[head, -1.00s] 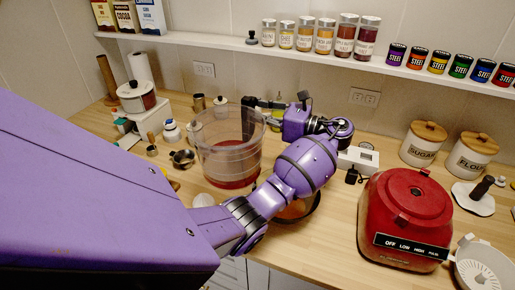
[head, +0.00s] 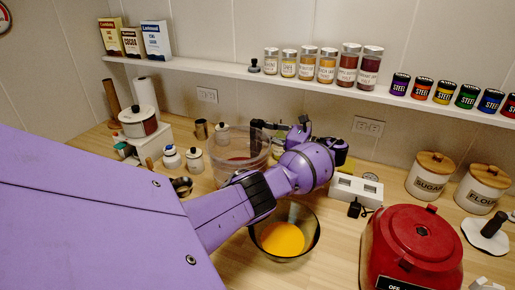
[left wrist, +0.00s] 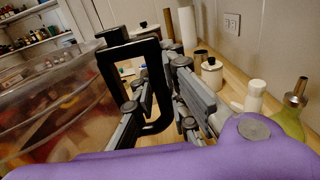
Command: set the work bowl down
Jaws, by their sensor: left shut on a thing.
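The clear work bowl (head: 232,170) has something red at its bottom. In the head view it is over the middle of the counter, partly hidden behind my left arm. My left gripper (head: 290,130) is at the bowl's far right side. In the left wrist view the see-through bowl wall (left wrist: 60,105) fills the left, and my left gripper (left wrist: 155,100) is shut on the bowl's black handle (left wrist: 130,47). I cannot tell whether the bowl's base touches the counter. My right gripper is out of view.
A dark bowl with orange contents (head: 283,238) stands in front of my forearm. A red appliance base (head: 412,245) is at the right. A white box (head: 355,190), small jars (head: 193,160) and a green bottle (left wrist: 290,120) stand nearby. The shelf (head: 225,70) runs above.

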